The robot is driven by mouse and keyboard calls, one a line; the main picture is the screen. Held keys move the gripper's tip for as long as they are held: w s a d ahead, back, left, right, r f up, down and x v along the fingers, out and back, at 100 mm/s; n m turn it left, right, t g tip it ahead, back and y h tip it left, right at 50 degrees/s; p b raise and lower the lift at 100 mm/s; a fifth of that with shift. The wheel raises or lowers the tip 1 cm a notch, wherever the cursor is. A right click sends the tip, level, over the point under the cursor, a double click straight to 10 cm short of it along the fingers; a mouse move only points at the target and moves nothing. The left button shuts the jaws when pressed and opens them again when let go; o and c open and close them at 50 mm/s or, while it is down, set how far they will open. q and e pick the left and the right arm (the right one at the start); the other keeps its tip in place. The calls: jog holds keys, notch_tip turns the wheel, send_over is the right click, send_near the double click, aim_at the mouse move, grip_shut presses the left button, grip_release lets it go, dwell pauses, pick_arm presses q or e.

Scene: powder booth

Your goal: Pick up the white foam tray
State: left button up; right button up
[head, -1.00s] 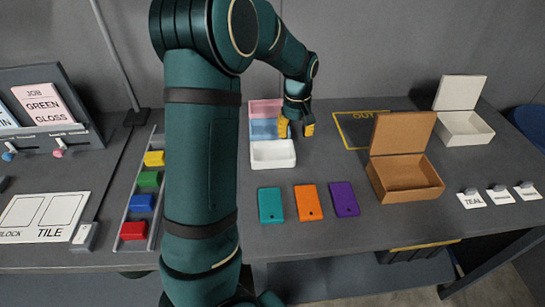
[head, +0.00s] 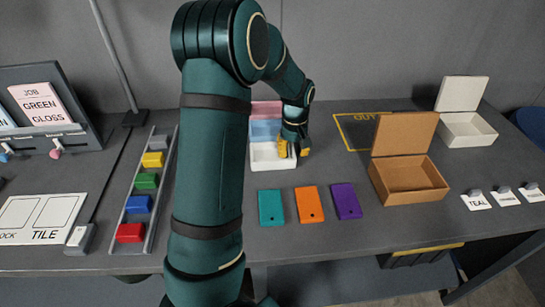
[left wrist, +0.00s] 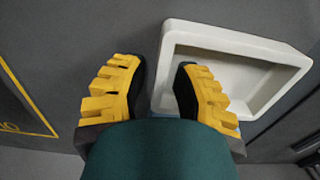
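The white foam tray (head: 263,163) sits on the table in front of a blue tray (head: 266,131) and a pink tray (head: 266,109). My left gripper (head: 293,152) is over its right side wall. In the left wrist view the white tray (left wrist: 283,49) is upright and empty. My left gripper (left wrist: 158,92) is open there, with one yellow finger over the tray's inside and the other outside its near wall. I cannot tell whether the fingers touch it. My right gripper is not in view.
Teal (head: 272,207), orange (head: 308,204) and purple (head: 345,201) tiles lie in front of the tray. An open brown box (head: 408,196) stands to the right, and a rack of coloured blocks (head: 150,200) to the left.

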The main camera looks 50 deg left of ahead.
pick_arm(q)
grip_shut()
notch_tip(320, 180, up, 10)
jog(key=shift+r+p, duration=0.1)
jog(key=shift+p, duration=1.15)
